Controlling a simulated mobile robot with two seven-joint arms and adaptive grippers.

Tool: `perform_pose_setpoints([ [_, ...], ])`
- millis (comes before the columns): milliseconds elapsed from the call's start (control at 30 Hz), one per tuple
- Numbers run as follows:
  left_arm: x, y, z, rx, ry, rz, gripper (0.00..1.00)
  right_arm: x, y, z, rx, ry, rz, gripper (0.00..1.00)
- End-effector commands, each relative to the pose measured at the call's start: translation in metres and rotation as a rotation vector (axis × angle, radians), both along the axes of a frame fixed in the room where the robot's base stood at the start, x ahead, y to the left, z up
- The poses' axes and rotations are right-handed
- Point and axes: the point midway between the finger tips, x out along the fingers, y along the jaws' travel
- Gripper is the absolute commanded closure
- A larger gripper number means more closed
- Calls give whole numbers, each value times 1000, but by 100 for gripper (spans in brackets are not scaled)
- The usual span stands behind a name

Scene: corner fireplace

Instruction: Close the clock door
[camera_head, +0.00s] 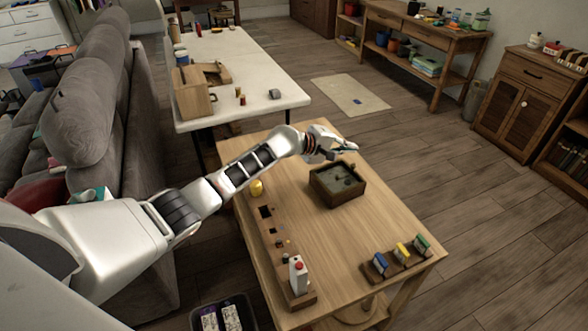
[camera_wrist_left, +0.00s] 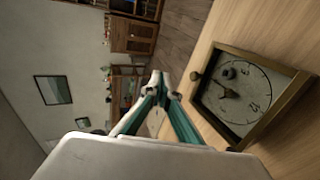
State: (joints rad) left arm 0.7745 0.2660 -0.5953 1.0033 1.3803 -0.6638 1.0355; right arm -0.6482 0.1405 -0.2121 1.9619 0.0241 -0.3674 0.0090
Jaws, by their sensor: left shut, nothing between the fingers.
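The clock (camera_head: 322,193) is a dark brown square box lying face up on the near wooden table. In the left wrist view the clock (camera_wrist_left: 291,103) shows its pale dial with black hands and numerals inside a wooden frame, with a small round knob at one edge. I cannot tell how far its door is open. My left gripper (camera_head: 350,147) is above and beyond the clock's far edge, apart from it. In the left wrist view its green fingers (camera_wrist_left: 162,82) meet at their tips, shut and empty. My right gripper is not in view.
The wooden table (camera_head: 310,235) also holds a board with square holes and a white bottle (camera_head: 298,275), a yellow item (camera_head: 256,188) and small coloured blocks (camera_head: 402,252) on a stand. A white table (camera_head: 250,60) stands behind. A grey sofa (camera_head: 85,110) is at left.

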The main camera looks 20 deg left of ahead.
Motion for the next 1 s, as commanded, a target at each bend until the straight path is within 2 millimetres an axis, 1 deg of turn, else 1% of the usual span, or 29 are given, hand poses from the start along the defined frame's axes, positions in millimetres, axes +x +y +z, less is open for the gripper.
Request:
perform_pose_setpoints([
  [33, 3, -4, -7, -2, 2, 0, 100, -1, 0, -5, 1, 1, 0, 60],
  [167, 12, -11, -20, -3, 1, 0, 100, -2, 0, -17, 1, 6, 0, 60],
  [300, 19, -16, -35, -3, 1, 0, 100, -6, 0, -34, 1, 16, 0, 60],
  [400, 22, -19, -45, -2, 3, 0, 100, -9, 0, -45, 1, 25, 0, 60],
  [533, 26, -22, -51, -2, 1, 0, 100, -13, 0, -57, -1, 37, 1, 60],
  [667, 29, -24, -56, -2, -1, 0, 100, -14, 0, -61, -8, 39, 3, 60],
  [1000, 31, -25, -58, -1, -3, 0, 100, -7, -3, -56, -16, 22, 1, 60],
])
